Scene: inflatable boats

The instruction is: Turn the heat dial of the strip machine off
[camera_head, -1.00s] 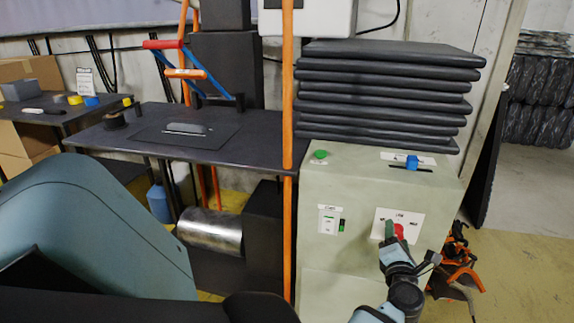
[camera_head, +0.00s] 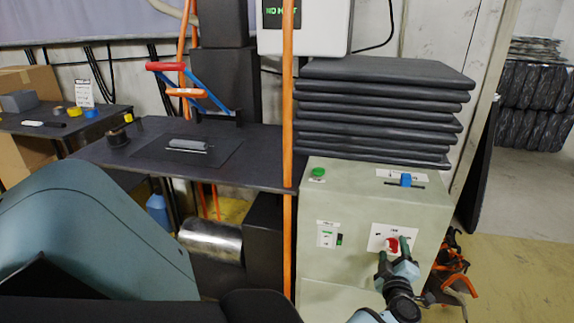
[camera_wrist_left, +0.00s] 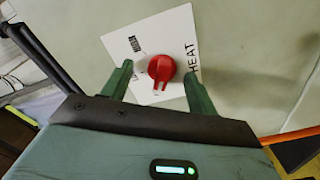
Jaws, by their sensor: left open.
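The strip machine (camera_head: 325,210) is a pale green cabinet at right of centre in the head view. Its red heat dial (camera_head: 392,245) sits on a white label on the front face. In the left wrist view the dial (camera_wrist_left: 161,71) shows in full on the label marked HEAT, its grip bar pointing toward my gripper's palm. My left gripper (camera_head: 393,248) is open in front of the dial. In the wrist view its green fingers (camera_wrist_left: 158,70) stand on either side of the dial, with gaps showing. Whether the fingertips reach past the dial's face I cannot tell. My right gripper is not in view.
An orange post (camera_head: 288,130) stands left of the machine. Orange gear (camera_head: 456,270) lies at its right. A dark table (camera_head: 255,160) is to the left.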

